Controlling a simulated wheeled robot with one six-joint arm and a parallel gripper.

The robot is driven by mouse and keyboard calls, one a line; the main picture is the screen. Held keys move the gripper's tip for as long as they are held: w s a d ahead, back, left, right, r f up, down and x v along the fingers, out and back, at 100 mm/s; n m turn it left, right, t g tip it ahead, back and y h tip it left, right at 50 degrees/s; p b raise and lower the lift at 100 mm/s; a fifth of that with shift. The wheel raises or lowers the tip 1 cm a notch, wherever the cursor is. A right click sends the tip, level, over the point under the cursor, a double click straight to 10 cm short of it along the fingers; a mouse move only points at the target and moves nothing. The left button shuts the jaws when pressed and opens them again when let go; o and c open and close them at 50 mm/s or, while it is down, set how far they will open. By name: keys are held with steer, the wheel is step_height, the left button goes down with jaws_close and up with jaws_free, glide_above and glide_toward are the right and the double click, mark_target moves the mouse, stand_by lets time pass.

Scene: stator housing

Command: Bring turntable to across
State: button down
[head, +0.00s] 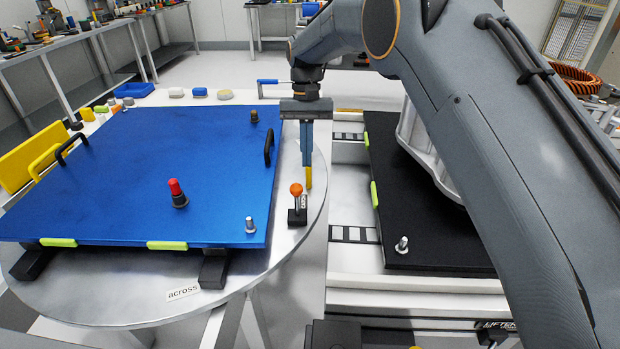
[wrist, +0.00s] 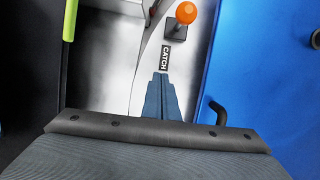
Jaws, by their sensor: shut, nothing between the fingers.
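The turntable (head: 130,308) is a round grey metal disc with a large blue plate (head: 110,160) on top. A white label "across" (head: 183,292) is at its front edge. A catch lever with an orange knob (head: 296,190) stands near the turntable's right rim; the knob (wrist: 186,13) and its "CATCH" label (wrist: 166,57) also show in the wrist view. My gripper (head: 308,165) is shut and empty, pointing down by the right rim, beyond the lever and right of the plate's black handle (head: 269,146). In the wrist view its fingertips (wrist: 160,78) are close to the label.
A black plate (head: 440,250) carrying a pale housing (head: 425,155) is on the right, across a narrow gap. A red-topped peg (head: 176,192) stands on the blue plate. A yellow piece (head: 309,178) shows just below my fingers. A yellow handle (head: 45,160) is at the left.

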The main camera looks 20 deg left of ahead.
mark_target(306, 205)
steer(key=p+x, duration=0.1)
steer(key=x, duration=0.3)
steer(key=p+x, duration=0.1)
steer(key=x, duration=0.4)
steer(key=shift+s+a+p, duration=0.1)
steer(key=shift+s+p, duration=0.15)
steer(key=shift+p, duration=0.05)
steer(key=s+p, duration=0.1)
steer(key=s+d, duration=0.1)
steer(key=shift+s+d+f+p, duration=0.1)
steer(key=shift+s+p, duration=0.2)
steer(key=shift+p, duration=0.05)
steer(key=shift+s+d+f, duration=0.15)
steer(key=shift+s+d, duration=0.05)
steer(key=shift+s, duration=0.3)
